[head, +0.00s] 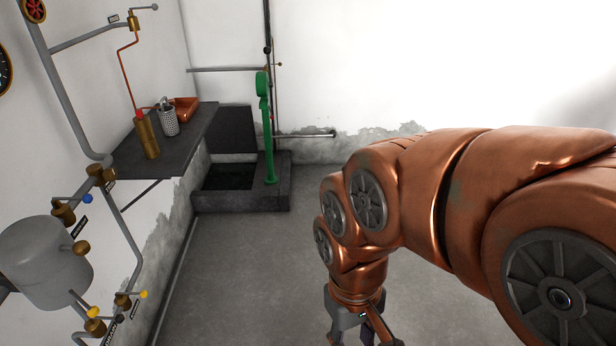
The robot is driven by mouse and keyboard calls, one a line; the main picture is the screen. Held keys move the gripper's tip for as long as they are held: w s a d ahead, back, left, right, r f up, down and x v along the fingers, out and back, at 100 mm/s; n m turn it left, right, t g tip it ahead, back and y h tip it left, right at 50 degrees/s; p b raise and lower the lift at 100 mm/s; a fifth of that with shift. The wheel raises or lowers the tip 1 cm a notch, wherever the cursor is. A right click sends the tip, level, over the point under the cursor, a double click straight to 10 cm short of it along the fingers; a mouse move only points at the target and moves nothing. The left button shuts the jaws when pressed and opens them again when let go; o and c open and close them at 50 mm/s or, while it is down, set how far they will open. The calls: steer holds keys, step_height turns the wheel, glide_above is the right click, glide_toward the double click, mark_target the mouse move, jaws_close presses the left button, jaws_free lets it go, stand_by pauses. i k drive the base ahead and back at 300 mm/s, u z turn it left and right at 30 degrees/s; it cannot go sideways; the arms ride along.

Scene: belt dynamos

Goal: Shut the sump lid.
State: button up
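The sump (243,201) is a low dark stone box in the far corner, left of centre. Its top opening shows dark inside. The sump lid (232,129) looks like the dark flat panel standing raised at the back of the opening, near the wall. My gripper (362,336) hangs low at the bottom edge, right of centre, well apart from the sump and nearer to me. Its fingertips are cut off by the picture edge, so I cannot tell whether it is open or shut.
A green upright pump (264,115) stands at the sump's right side, with pipes behind. A dark shelf (185,148) on the left wall holds a brass can (147,138), a perforated cup (169,122) and a copper tray (186,108). The grey floor (250,265) is clear.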

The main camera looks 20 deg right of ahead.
mark_target(231, 131)
steer(key=z, duration=0.2)
steer(key=k, duration=0.65)
steer(key=z, duration=0.45)
steer(key=i, duration=1.3)
steer(key=z, duration=0.65)
steer(key=i, duration=3.6)
steer(key=u, duration=0.8)
steer(key=i, duration=1.2)
steer(key=u, duration=1.8)
steer(key=i, duration=0.9)
steer(key=u, duration=0.6)
